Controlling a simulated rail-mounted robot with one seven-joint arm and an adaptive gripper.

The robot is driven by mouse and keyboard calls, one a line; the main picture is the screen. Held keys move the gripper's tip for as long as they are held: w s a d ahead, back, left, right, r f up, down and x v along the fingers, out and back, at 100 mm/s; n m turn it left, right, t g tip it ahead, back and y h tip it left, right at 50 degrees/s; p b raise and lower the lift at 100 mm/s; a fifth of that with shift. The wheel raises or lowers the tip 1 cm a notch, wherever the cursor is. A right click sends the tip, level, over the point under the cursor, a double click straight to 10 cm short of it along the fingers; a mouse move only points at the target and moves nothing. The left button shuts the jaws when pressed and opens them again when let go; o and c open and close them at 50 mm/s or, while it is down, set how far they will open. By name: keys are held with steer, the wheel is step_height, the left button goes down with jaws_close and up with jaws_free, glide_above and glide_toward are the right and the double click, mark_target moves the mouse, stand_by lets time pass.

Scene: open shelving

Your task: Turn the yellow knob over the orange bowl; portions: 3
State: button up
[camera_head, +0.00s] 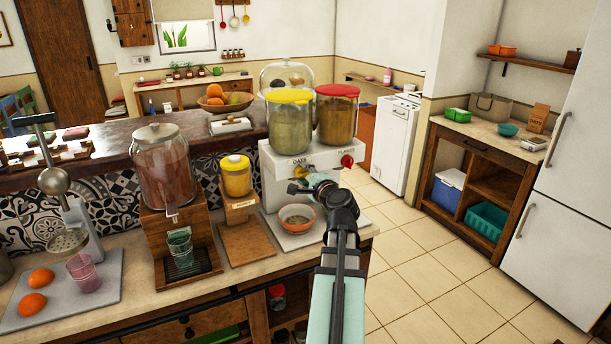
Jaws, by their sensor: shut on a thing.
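A white dispenser (274,172) holds two clear canisters on the counter, one with a yellow lid (289,96) and one with a red lid (338,90). The yellow knob (301,172) is on its front below the yellow-lidded canister, partly hidden by my gripper. My gripper (297,187) is shut on the yellow knob, reaching in from the lower right. The orange bowl (297,226) stands on the dispenser's base below my gripper, and some grainy stuff lies in it. A red knob (347,161) is to the right, under the red-lidded canister, clear of my gripper.
A yellow-lidded jar (236,178) on a wooden stand and a drink dispenser (163,170) with a glass (180,247) stand to the left. A fruit bowl (225,104) is behind. The floor (440,270) to the right is open.

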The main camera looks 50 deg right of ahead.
steer(key=shift+d+r, duration=0.1)
steer(key=shift+r, duration=0.05)
steer(key=o, duration=1.2)
steer(key=shift+w, duration=0.1)
steer(key=shift+c, duration=0.2)
steer(key=v, duration=0.7)
steer(key=shift+s+a, duration=0.2)
steer(key=shift+s, duration=0.05)
